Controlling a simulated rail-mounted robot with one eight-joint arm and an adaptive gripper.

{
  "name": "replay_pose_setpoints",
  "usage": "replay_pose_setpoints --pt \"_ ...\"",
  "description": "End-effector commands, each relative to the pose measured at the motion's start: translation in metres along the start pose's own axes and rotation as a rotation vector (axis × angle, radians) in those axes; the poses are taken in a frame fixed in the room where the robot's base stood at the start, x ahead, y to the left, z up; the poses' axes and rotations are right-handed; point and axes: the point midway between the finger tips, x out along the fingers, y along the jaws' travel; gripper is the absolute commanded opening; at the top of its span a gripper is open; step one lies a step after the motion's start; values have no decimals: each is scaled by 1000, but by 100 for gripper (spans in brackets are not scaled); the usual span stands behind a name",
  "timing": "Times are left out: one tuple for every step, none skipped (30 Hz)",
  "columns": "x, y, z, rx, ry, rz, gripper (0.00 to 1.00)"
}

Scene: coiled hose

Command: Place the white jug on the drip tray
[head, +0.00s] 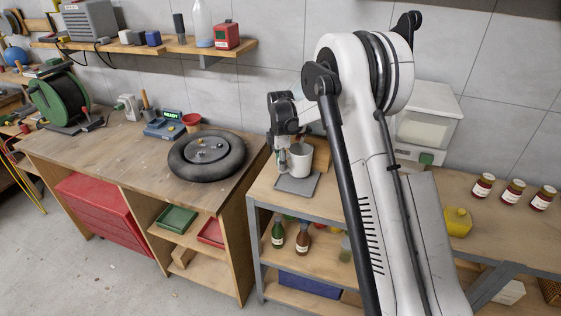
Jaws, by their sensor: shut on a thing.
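The white jug (301,161) is upright at the left end of the shelf bench in the head view. My gripper (284,158) reaches down at the jug's left side and is shut on it; the fingertips are small and partly hidden. A flat grey plate, which looks like the drip tray (292,186), lies on the bench top right below the jug. The jug's base overlaps the tray's back part in the picture. I cannot tell whether the base touches the tray or hangs just above it.
My arm hides the bench's middle. A white machine (428,125) stands behind it. Several jars (513,193) and a yellow container (458,222) are at the right. A black coiled hose (207,155) lies on the left workbench (110,150). Bottles (278,233) stand on the shelf below.

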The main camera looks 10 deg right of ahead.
Motion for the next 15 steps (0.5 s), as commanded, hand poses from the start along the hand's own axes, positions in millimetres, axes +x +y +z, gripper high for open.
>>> replay_pose_setpoints --pt "0 0 0 0 0 0 0" --pt "0 0 0 0 0 0 0" --pt "0 0 0 0 0 0 0" --pt "0 0 0 0 0 0 0" --pt "0 0 0 0 0 0 0" --pt "1 0 0 0 0 0 0" --pt "1 0 0 0 0 0 0" --pt "2 0 0 0 0 0 0" --pt "4 0 0 0 0 0 0" --pt "4 0 0 0 0 0 0" --pt "5 0 0 0 0 0 0" --pt "6 0 0 0 0 0 0" --pt "7 0 0 0 0 0 0" --pt "7 0 0 0 0 0 0" --pt "8 0 0 0 0 0 0"
